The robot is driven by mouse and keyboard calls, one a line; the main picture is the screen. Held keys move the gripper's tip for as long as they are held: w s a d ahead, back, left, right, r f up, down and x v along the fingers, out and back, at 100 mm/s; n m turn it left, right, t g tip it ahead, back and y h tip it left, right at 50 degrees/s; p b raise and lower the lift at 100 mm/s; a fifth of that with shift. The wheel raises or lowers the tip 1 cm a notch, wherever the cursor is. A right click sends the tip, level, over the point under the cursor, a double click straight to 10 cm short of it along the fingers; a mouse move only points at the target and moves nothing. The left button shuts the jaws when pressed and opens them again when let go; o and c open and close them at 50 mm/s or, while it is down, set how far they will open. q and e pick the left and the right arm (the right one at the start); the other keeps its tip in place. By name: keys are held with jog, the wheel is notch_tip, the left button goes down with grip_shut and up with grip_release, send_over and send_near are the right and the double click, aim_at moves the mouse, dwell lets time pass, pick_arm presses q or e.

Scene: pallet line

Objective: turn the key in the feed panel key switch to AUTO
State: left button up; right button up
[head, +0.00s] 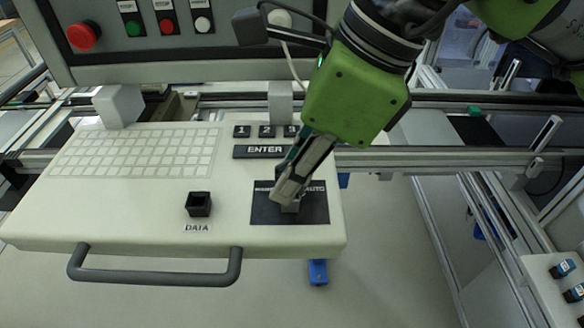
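The feed panel key switch sits on a dark plate (262,211) at the right of a pale sloping panel (130,222). The word AUTO shows at the plate's upper right; the label at its upper left is partly covered. My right gripper (287,196) reaches down from the upper right, its fingers close together at the switch, shut on the key. The fingers hide most of the key and which way it points; a small grey part of the switch (292,207) shows beneath them. My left gripper is not in view.
The panel also bears a pale keyboard (135,152), an ENTER key (259,152), numbered keys and a black DATA socket (199,204). A grey handle (155,279) runs along its front. Behind stands a box with a red mushroom button (84,35). Metal rails lie behind and to the right.

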aim_at(290, 161)
jog(key=shift+f, duration=0.1)
grip_shut()
jog(key=shift+f+m+b, duration=0.1)
jog(key=shift+m+b, duration=0.5)
jog(key=shift+b, duration=0.25)
jog(key=shift+s+f+m+t+h+b, duration=0.1)
jog(key=shift+m+t+h+b, duration=0.6)
jog(key=shift+m+b, duration=1.05)
jog(key=shift+m+t+h+b, duration=0.3)
jog(key=shift+m+t+b, duration=0.4)
jog(key=shift+m+b, duration=1.1)
jog(key=o, duration=1.2)
grip_release()
jog(key=shift+r+m+p, duration=0.2)
jog(key=shift+m+p, duration=0.05)
jog(key=shift+p, duration=0.1)
jog(key=shift+r, duration=0.15)
jog(key=shift+r+p, duration=2.25)
jog(key=shift+r, duration=1.2)
